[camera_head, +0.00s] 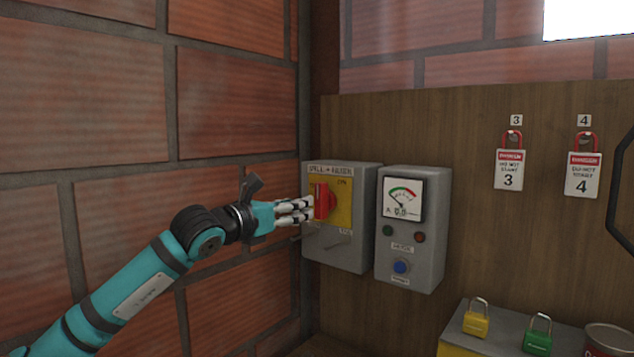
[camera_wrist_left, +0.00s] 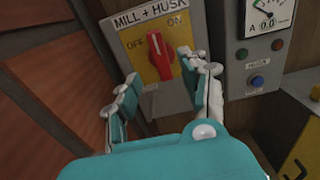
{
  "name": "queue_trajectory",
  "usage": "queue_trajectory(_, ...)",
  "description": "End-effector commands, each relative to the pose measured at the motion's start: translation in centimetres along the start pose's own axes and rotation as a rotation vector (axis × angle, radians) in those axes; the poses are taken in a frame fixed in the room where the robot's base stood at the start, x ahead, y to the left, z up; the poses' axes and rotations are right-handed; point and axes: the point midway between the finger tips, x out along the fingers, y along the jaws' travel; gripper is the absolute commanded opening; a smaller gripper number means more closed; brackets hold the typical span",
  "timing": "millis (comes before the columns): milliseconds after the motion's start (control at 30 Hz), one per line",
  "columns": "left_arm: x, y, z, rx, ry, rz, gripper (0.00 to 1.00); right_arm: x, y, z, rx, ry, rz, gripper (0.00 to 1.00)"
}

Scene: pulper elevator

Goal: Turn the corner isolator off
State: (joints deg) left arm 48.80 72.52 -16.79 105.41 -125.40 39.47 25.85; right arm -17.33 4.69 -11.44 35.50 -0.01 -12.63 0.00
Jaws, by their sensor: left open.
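The corner isolator is a grey box (camera_head: 346,245) labelled "MILL + HUSK" on the wooden board, with a yellow plate and a red handle (camera_head: 322,201). In the left wrist view the red handle (camera_wrist_left: 159,68) stands nearly upright, its top between the OFF and ON marks and tilted slightly towards OFF. My left gripper (camera_head: 308,209) is open in front of the handle. In the left wrist view its two fingers (camera_wrist_left: 158,88) stand either side of the handle, with gaps visible. I cannot tell whether a finger touches it. My right gripper is not in view.
A grey meter box (camera_head: 412,270) with a dial, lamps and a blue button sits close right of the isolator. Danger tags (camera_head: 509,170) hang on the board. Yellow (camera_head: 475,324) and green (camera_head: 538,341) padlocks rest on a box below. A brick wall (camera_head: 80,110) stands close left.

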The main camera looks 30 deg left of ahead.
Motion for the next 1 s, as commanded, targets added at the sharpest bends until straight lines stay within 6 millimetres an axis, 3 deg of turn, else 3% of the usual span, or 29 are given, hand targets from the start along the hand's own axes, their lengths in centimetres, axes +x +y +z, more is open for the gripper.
queue_trajectory(33, 1.2, 0.0, 0.7, -0.007, -0.001, -0.001, 0.44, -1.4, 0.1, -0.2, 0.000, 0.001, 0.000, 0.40)
queue_trajectory(100, 2.7, -0.1, 0.7, -0.004, -0.001, -0.002, 0.44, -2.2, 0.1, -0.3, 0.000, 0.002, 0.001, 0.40)
queue_trajectory(400, 7.3, 0.1, 0.2, -0.002, 0.000, 0.000, 0.44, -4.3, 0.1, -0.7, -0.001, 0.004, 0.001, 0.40)
queue_trajectory(833, 8.2, 0.0, -0.1, 0.001, 0.000, 0.000, 0.44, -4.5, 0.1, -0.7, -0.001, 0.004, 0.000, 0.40)
queue_trajectory(1000, 8.2, 0.0, -0.1, 0.000, 0.000, 0.000, 0.22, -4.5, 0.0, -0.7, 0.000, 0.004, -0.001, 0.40)
